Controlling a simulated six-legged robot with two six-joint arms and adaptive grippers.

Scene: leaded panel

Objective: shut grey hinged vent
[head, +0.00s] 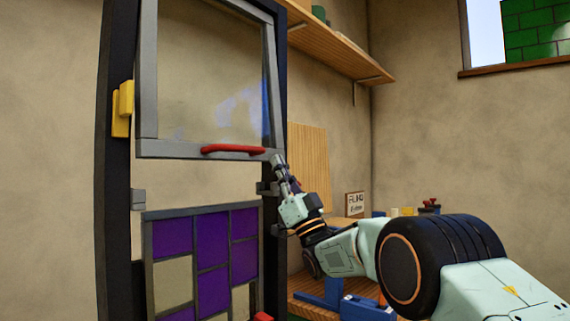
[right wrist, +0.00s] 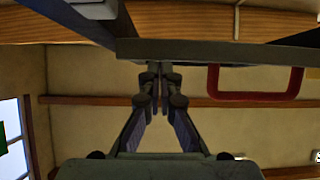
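The grey hinged vent (head: 180,149) is a grey-framed glass pane in the upper part of a dark upright frame. Its lower bar stands out from the frame, so it looks ajar. A red handle (head: 232,149) is on that bar, and it also shows in the right wrist view (right wrist: 255,97). My right gripper (head: 278,162) is at the bar's lower right corner, right of the handle. In the right wrist view its fingertips (right wrist: 159,70) are together, empty, right at the grey bar (right wrist: 200,50); contact is unclear. My left gripper is out of view.
Below the vent is an open gap, then a leaded panel (head: 212,265) of purple and clear panes. A yellow block (head: 123,108) is on the left post (head: 117,180). A wooden shelf (head: 335,50) and a bench with blue items (head: 345,303) stand behind.

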